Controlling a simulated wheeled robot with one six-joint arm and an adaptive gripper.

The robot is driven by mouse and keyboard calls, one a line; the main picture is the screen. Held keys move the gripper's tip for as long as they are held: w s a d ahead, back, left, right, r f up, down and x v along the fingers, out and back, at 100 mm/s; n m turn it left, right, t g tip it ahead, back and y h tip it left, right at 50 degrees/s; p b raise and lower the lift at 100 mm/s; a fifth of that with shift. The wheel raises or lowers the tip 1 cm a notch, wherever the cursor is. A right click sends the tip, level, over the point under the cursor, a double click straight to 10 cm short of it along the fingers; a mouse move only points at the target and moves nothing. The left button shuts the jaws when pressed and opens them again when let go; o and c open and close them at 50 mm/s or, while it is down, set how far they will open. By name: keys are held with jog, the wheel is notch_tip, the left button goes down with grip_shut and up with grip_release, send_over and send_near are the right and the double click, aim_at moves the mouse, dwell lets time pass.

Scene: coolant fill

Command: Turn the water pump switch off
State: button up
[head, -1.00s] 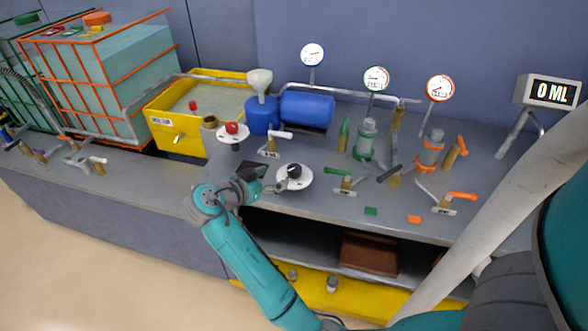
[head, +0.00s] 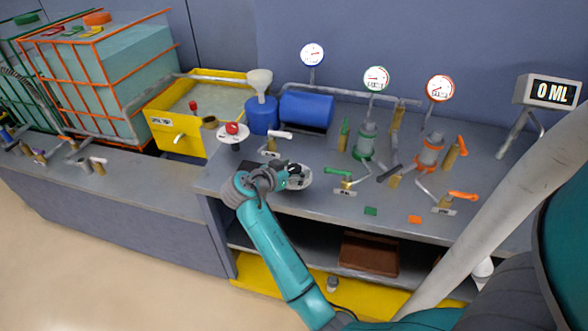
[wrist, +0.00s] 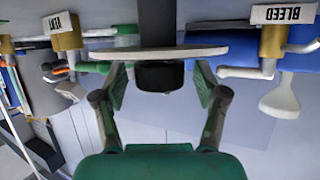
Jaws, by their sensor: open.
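A black knob on a round white disc (head: 303,183) stands near the front of the bench, partly hidden behind my gripper (head: 286,178). In the wrist view, which looks upside down, the black knob (wrist: 160,76) sits below the disc (wrist: 150,53). My gripper (wrist: 161,86) is open there, with one finger on each side of the knob. I see gaps between the fingers and the knob. A red knob (head: 232,128) on a second white disc stands farther left, near the yellow tank. I cannot read which of the two is the water pump switch.
A blue pump body (head: 306,110) and a white funnel (head: 260,82) are behind. A white-handled valve (head: 272,142) and a green-handled valve (head: 340,176) flank the black knob. The wrist view shows a BLEED label (wrist: 283,14). The readout (head: 555,92) shows 0 ML.

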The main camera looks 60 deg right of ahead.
jog(key=c, duration=1.2)
jog(key=shift+o, duration=0.2)
jog(key=shift+n+t, duration=0.3)
jog(key=shift+t, duration=0.1)
jog(key=n+t, duration=0.1)
jog(key=t, duration=0.1)
jog(key=n+t, duration=0.1)
jog(key=n, duration=0.1)
jog(key=shift+s+t+y, duration=0.2)
jog(key=shift+t+y, duration=0.1)
jog(key=shift+t, duration=0.1)
jog(key=n+t+y, duration=0.2)
jog(key=n+t, duration=0.2)
jog(key=shift+d+n+t, duration=0.1)
jog(key=shift+n+t, duration=0.3)
jog(key=n+t+y, duration=0.3)
jog(key=n+y, duration=0.1)
jog(key=shift+d, duration=0.1)
jog(key=shift+n+t+y, duration=0.9)
jog(key=shift+n+y, duration=0.9)
